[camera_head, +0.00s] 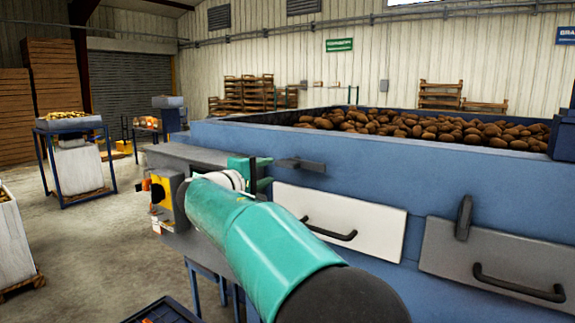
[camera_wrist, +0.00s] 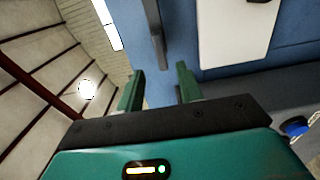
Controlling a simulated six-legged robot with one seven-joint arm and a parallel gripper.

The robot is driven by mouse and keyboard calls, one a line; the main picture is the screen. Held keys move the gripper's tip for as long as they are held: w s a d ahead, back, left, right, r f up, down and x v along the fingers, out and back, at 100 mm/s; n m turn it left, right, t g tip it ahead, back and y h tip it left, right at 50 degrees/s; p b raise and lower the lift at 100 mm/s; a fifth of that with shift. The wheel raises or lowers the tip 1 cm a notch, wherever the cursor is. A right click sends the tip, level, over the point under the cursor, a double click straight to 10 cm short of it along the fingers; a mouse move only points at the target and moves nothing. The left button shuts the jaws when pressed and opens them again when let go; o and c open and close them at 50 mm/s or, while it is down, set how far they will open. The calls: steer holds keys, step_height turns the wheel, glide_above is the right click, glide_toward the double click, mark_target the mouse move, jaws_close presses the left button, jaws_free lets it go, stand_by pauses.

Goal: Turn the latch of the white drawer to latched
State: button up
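The white drawer (camera_head: 340,222) is closed in the blue machine front, with a dark bar handle. It also shows at the upper right of the wrist view (camera_wrist: 238,32). Its grey latch (camera_head: 300,164) is a bar lying roughly level above the drawer. In the wrist view the latch (camera_wrist: 154,35) appears as a long grey bar ahead of the fingers. My gripper (camera_head: 268,173) is just left of the latch, its green fingers pointing towards it. The fingers (camera_wrist: 161,82) are apart with nothing between them. I cannot see any contact with the latch.
A grey drawer (camera_head: 490,262) is at the right, its latch (camera_head: 464,217) upright. Potatoes (camera_head: 400,125) fill the blue hopper above. The concrete floor further left is fairly open.

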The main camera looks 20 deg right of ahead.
mark_target(283, 166)
steer(key=x, duration=0.9)
steer(key=shift+w+d, duration=0.1)
steer(key=shift+d, duration=0.1)
jaws_close()
